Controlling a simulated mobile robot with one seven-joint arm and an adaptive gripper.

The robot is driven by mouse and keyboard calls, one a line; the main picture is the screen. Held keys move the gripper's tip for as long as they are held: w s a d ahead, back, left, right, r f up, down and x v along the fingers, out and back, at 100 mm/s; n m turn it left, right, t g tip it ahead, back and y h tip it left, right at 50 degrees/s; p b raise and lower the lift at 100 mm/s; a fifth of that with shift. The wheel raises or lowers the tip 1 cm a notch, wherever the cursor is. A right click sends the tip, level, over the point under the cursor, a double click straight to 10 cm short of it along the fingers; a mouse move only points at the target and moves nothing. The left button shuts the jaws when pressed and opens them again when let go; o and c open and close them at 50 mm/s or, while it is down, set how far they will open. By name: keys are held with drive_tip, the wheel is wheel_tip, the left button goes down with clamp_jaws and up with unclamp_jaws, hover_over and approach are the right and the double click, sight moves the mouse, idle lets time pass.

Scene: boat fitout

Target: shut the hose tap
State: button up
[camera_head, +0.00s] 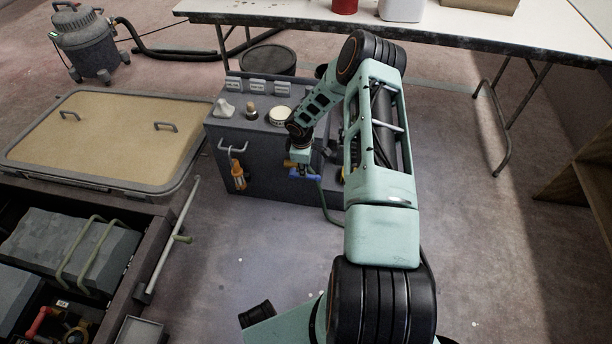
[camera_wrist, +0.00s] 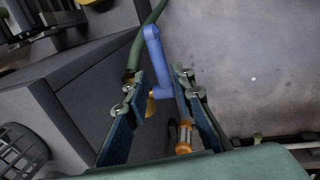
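The hose tap has a blue lever handle (camera_head: 304,175) low on the side of a grey cabinet (camera_head: 262,160). A green hose (camera_head: 325,205) runs down beside it. In the wrist view the blue handle (camera_wrist: 157,60) shows as a bent bar, with a small brass part at its lower end. My gripper (camera_wrist: 160,78) is open, one finger on each side of the handle's lower end. I cannot tell whether either finger touches it. In the head view my gripper (camera_head: 300,158) is small and partly hidden at the tap.
An orange-handled tool (camera_head: 238,175) hangs on the cabinet left of the tap; its handle (camera_wrist: 183,139) also shows near the right finger. A white table (camera_head: 450,40) stands behind. A hatch panel (camera_head: 100,135) lies left. Floor right of the cabinet is clear.

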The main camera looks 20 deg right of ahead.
drive_tip(key=f, duration=0.3)
drive_tip(key=f+b, duration=0.1)
drive_tip(key=f, duration=0.1)
drive_tip(key=shift+w+d, duration=0.35)
drive_tip(key=shift+w, duration=0.05)
clamp_jaws()
